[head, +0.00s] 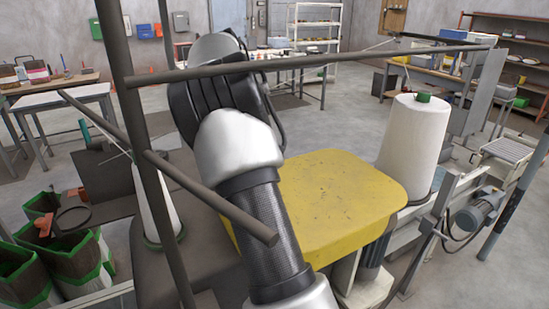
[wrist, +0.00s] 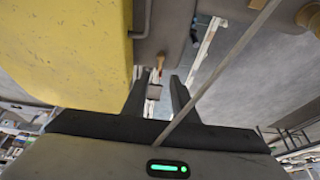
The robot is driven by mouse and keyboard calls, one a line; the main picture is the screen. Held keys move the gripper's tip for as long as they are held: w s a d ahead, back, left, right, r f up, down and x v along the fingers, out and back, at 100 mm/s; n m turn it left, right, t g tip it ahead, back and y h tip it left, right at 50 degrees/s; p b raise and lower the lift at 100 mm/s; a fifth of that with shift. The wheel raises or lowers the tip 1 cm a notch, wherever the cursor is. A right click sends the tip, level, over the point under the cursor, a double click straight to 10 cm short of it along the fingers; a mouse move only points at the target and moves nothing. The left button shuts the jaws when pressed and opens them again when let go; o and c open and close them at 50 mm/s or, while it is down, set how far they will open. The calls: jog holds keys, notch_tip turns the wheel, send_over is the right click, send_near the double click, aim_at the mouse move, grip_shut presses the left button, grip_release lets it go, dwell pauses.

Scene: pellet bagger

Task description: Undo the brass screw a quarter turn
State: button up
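In the wrist view the two dark fingers of my gripper (wrist: 158,88) stand apart, open, with nothing held between them. A small tan, brass-like piece (wrist: 160,62) shows just beyond the fingertips, roughly in line with the gap. It may be the brass screw, but it is too small to tell its head or turn. A small grey block (wrist: 154,91) shows in the gap below it. In the head view my gripper and the screw are not visible.
A yellow cover (head: 340,195) lies beside my arm; it also fills the left of the wrist view (wrist: 65,45). A thin rod (wrist: 225,65) crosses close by my right finger. Dark bars (head: 330,60), a white thread cone (head: 413,145) and green-rimmed bins (head: 45,250) stand around.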

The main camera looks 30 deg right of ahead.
jog(key=x, duration=1)
jog(key=shift+c, duration=0.2)
grip_shut()
